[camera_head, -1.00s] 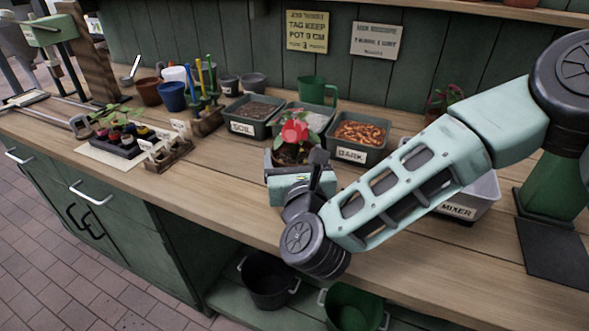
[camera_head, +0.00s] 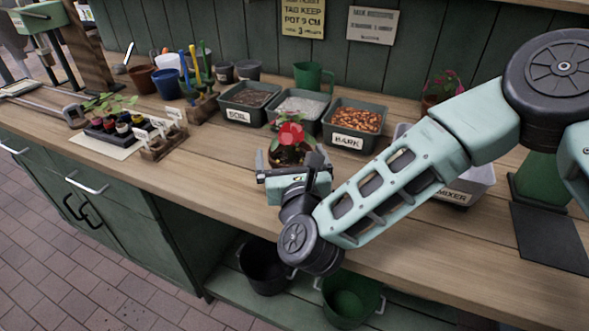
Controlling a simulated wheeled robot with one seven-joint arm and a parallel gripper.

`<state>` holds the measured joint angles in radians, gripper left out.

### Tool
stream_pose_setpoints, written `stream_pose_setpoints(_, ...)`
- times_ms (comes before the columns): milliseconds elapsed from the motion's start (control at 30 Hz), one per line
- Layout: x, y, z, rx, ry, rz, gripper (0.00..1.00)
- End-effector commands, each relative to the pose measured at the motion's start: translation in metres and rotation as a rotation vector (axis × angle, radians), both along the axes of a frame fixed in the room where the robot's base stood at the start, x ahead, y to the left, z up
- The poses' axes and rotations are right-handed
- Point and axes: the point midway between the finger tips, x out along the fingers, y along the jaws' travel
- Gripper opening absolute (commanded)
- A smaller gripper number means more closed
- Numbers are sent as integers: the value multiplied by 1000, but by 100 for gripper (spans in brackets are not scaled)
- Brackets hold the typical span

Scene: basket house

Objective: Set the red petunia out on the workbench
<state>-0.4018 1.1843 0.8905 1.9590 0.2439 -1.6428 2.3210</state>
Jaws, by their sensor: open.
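The red petunia (camera_head: 291,134) has a red bloom over green leaves. It is at the middle of the workbench (camera_head: 215,185), in front of the soil and bark trays. Its pot is mostly hidden behind my gripper. My gripper (camera_head: 289,168) is open at the near side of the plant, low over the bench top. A finger shows at the left of the plant and a dark part of the gripper at its right. I cannot tell whether the fingers touch the pot.
Trays of soil (camera_head: 248,101), pale grains (camera_head: 302,106) and bark (camera_head: 352,123) stand behind the plant. The mixer tub (camera_head: 462,190) is at right. A seedling tray (camera_head: 117,130) and label rack (camera_head: 160,140) are at left. The bench between rack and gripper is clear.

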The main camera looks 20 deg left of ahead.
Motion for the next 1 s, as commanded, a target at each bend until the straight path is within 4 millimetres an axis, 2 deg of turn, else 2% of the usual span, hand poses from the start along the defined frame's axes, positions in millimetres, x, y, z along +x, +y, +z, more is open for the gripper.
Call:
stream_pose_setpoints(167, -24, -12, -1, -1, 2, 3, 100)
stream_pose_setpoints(400, -70, -35, -2, -1, 3, 4, 100)
stream_pose_setpoints(600, -97, -50, -1, 0, 2, 2, 100)
stream_pose_setpoints(800, -106, -56, 0, 0, 1, 1, 100)
stream_pose_setpoints(1000, -107, -56, 1, 0, 0, 0, 100)
